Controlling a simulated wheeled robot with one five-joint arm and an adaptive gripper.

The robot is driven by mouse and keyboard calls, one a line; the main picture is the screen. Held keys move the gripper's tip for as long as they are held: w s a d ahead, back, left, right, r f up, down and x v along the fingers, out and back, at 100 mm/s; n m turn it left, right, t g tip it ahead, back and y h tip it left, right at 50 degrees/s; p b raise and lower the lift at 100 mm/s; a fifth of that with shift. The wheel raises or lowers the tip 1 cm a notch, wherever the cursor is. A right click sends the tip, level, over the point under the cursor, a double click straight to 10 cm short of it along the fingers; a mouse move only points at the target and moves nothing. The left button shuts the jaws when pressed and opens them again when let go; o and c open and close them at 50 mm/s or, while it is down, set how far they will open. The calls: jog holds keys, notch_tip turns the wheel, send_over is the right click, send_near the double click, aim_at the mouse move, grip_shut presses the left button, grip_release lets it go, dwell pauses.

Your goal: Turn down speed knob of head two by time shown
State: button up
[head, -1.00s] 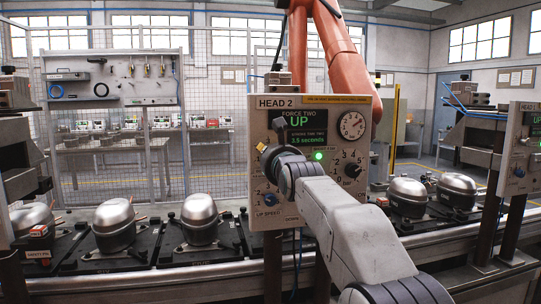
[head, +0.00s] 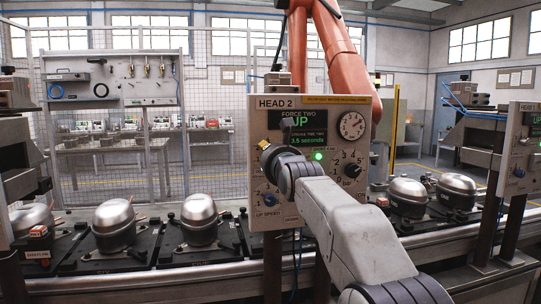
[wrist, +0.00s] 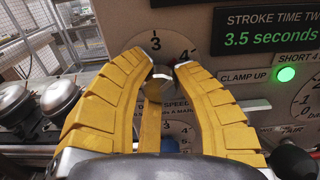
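The HEAD 2 panel (head: 300,215) faces me, its display (head: 303,134) reading 3.5 seconds stroke time. In the wrist view the display (wrist: 268,33) also reads 3.5 seconds. My gripper (head: 264,147) is at the panel's left side, its yellow fingers (wrist: 162,64) on both sides of a small dark knob with a grey face (wrist: 157,86). The numbers 3 and 4 show above this knob, and part of a label with "SPEED" shows below it. The fingertips are very close to the knob; firm contact cannot be told. In the head view my gripper hides this knob.
A blue UP SPEED knob (head: 270,200) is below my gripper. A black knob (head: 352,170), a lit green lamp (head: 318,156) and a gauge (head: 352,125) are on the panel's right. Silver compressors (head: 113,220) stand on pallets to the left. An orange robot arm (head: 337,45) stands behind.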

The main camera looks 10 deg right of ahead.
jog(key=o, duration=0.6)
jog(key=shift+c, duration=0.2)
jog(key=shift+s, duration=0.1)
jog(key=s, duration=1.1)
jog(key=shift+s, duration=0.4)
